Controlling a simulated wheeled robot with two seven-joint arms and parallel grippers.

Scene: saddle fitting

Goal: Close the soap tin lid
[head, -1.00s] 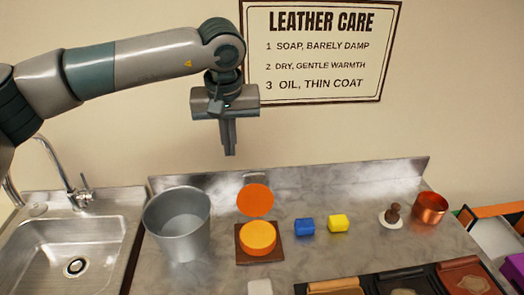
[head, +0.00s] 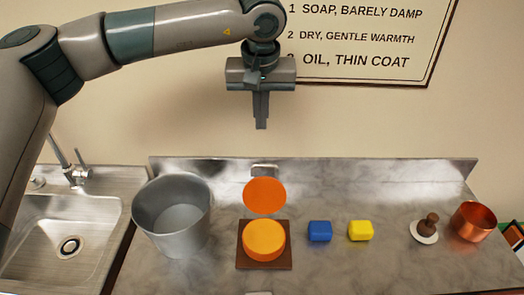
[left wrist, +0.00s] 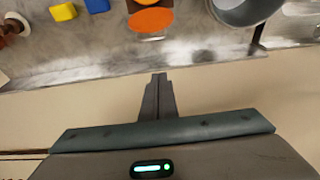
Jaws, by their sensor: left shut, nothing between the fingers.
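The soap tin (head: 264,238) is a round orange-yellow body on a square brown base. Its lid (head: 264,196) is an orange disc standing open, raised at the tin's back edge. The lid also shows in the left wrist view (left wrist: 150,20), with the tin partly cut off at the top edge. My left gripper (head: 261,125) is shut and empty, pointing down, above and apart from the lid in the head view. Its shut fingers also show in the left wrist view (left wrist: 158,78). My right gripper is not in view.
A grey metal bucket (head: 172,215) stands left of the tin, near the sink (head: 75,235). A blue block (head: 319,231) and a yellow block (head: 360,231) lie to its right. Farther right are a brown-knobbed white piece (head: 426,232) and a copper pot (head: 473,221). A low backsplash runs behind.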

